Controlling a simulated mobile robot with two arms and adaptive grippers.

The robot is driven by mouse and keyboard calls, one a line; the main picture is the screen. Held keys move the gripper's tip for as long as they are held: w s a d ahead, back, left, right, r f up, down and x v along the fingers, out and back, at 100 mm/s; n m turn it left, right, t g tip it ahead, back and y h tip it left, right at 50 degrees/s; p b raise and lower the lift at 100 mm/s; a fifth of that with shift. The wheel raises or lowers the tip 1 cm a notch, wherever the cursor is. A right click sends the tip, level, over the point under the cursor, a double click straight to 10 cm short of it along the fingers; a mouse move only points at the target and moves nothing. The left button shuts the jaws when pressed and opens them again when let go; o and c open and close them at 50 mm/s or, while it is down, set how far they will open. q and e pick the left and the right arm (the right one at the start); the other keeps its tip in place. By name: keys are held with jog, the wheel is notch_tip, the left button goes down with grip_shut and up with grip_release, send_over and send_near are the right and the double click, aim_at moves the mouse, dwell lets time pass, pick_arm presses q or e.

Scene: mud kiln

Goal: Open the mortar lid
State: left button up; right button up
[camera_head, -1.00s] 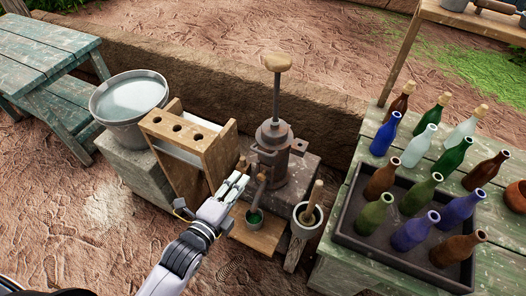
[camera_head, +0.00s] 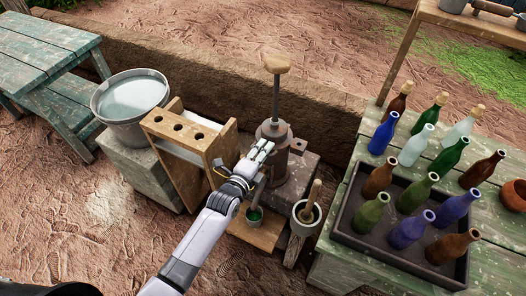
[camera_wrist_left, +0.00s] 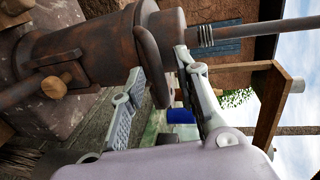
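The rusty metal cylinder (camera_head: 272,140), with a round lid on top and an upright rod ending in a wooden knob (camera_head: 277,63), stands on a stone block. In the left wrist view the cylinder (camera_wrist_left: 80,55) appears sideways, and its lid (camera_wrist_left: 172,35) is seated on its end. My left gripper (camera_head: 264,148) is at the cylinder's near side, just below the lid. In the left wrist view its fingers (camera_wrist_left: 162,62) are spread on either side of the lid's rim; I cannot tell whether they touch it. My right gripper is out of view.
A wooden rack (camera_head: 190,135) and a bucket of water (camera_head: 130,98) stand to the left. A bottle tray (camera_head: 345,236) is on the right table.

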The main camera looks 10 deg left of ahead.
pick_arm(q)
jog(key=shift+c, duration=0.5)
grip_shut()
dwell(0.4)
